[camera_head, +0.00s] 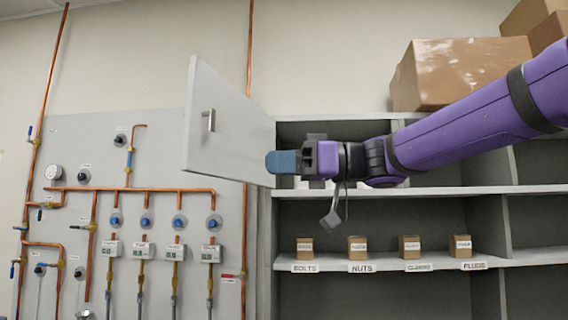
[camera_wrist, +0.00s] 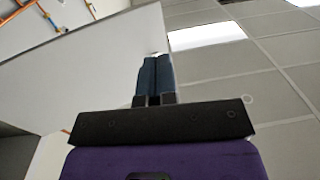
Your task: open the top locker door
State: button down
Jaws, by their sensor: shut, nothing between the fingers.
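The top locker door (camera_head: 228,130) is a grey panel. It stands swung out from the top left compartment of the shelf unit, and its handle (camera_head: 208,121) is on the face turned left. My gripper (camera_head: 270,162) is at the door's inner side, near its lower right part by the compartment opening. In the wrist view the two blue fingers (camera_wrist: 154,78) are together with nothing between them, and the door's pale face (camera_wrist: 90,75) fills the left side. Whether the fingers touch the door I cannot tell.
The shelf unit (camera_head: 400,191) holds several small boxes on a labelled shelf. Cardboard boxes (camera_head: 462,72) stand on top at the right, above my arm. A wall panel (camera_head: 70,128) with copper pipes, valves and gauges is left of the door.

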jog(key=s+d, duration=0.3)
jog(key=d, duration=0.7)
jog(key=shift+w, duration=0.1)
